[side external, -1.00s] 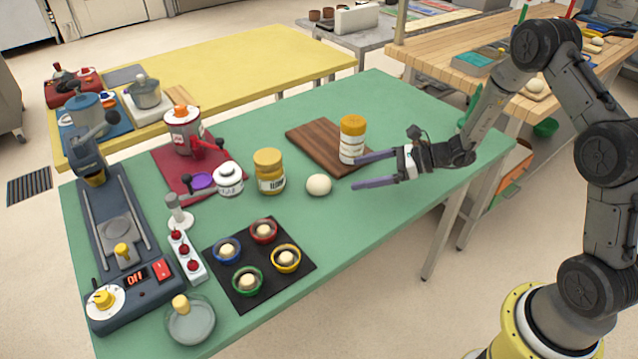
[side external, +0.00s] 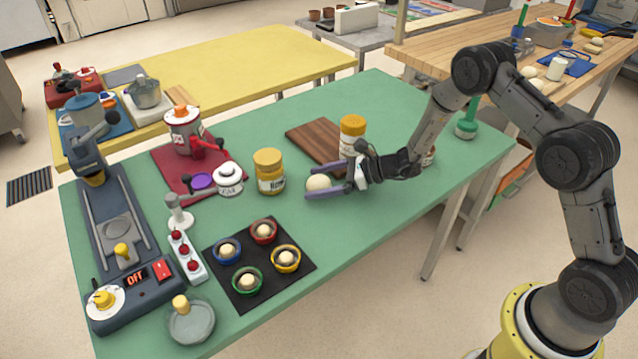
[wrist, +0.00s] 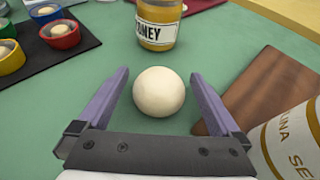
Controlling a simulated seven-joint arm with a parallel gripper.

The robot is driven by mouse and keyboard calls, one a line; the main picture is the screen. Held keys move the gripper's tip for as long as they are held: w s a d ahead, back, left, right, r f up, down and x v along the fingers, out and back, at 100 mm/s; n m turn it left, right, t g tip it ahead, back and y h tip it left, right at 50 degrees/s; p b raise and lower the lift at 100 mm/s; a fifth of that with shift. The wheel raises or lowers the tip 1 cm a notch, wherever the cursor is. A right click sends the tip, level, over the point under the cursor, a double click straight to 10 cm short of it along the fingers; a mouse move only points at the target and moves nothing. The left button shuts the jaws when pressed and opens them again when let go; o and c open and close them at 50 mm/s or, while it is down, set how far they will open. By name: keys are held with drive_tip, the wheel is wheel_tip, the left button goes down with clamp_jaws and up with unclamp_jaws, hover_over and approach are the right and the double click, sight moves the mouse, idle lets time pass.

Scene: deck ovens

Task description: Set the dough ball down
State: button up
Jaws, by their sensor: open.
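The dough ball (side external: 318,183) is round and cream-coloured and rests on the green table in front of the honey jar. In the wrist view the dough ball (wrist: 159,92) sits between the two purple fingers, with a gap on each side. My gripper (side external: 310,182) is open and low over the table, its fingers on either side of the ball. It also shows in the wrist view (wrist: 160,85). The near finger covers a little of the ball in the side view.
A honey jar (side external: 269,172) stands just behind the ball. A brown board (side external: 312,142) and a white jar with an orange lid (side external: 351,137) are close to the gripper. A black mat (side external: 258,304) with several small coloured bowls lies front left. Green table (side external: 375,225) is clear at front right.

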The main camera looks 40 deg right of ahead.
drive_tip(key=shift+r, duration=0.1)
drive_tip(key=c, duration=1.3)
